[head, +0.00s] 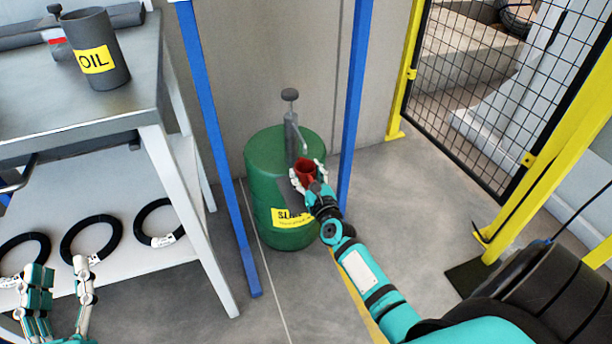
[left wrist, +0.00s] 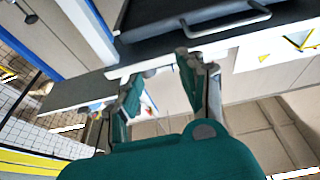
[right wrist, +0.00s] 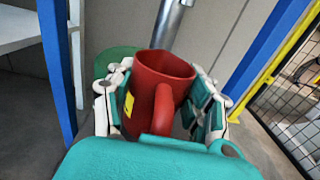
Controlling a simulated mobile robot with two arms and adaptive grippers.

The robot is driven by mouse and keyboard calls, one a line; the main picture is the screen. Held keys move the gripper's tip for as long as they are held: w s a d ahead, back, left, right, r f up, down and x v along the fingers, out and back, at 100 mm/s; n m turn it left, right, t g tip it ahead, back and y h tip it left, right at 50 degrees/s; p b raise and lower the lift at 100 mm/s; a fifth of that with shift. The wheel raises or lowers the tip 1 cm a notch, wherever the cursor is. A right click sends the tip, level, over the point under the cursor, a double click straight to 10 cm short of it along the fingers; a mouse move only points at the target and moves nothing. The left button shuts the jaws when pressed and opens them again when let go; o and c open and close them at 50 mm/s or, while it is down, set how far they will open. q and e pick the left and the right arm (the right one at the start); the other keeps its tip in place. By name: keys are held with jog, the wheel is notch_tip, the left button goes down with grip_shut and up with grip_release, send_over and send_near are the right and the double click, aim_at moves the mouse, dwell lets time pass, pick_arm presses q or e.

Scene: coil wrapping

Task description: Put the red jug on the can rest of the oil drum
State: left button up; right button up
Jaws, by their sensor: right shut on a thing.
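The red jug (head: 304,171) is in my right gripper (head: 308,176), at the front of the green oil drum (head: 264,172). In the right wrist view my right gripper (right wrist: 166,100) is shut around the red jug (right wrist: 150,85), with a finger on each side; the jug's handle faces the camera. A grey pump with a spout (head: 291,125) stands on the drum top, its spout just above the jug. A dark grey plate (head: 291,198) shows at the drum's front, beside the jug. I cannot tell whether the jug touches it. My left gripper (head: 60,287) is open and empty at the lower left.
A grey workbench (head: 130,108) at left holds a dark OIL container (head: 98,62). Several black rings (head: 90,238) lie on its lower shelf. Blue posts (head: 216,130) flank the drum. A yellow-framed mesh fence (head: 480,90) stands at right. Floor right of the drum is clear.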

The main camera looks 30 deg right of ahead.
pick_arm(q)
jog(key=shift+s+r, duration=0.1)
jog(key=shift+r, duration=0.15)
pick_arm(e)
jog(key=shift+f, duration=0.1)
jog(key=o, duration=1.5)
pick_arm(q)
jog(key=shift+s+r+t+h, duration=0.1)
jog(key=shift+r+t+h, duration=0.2)
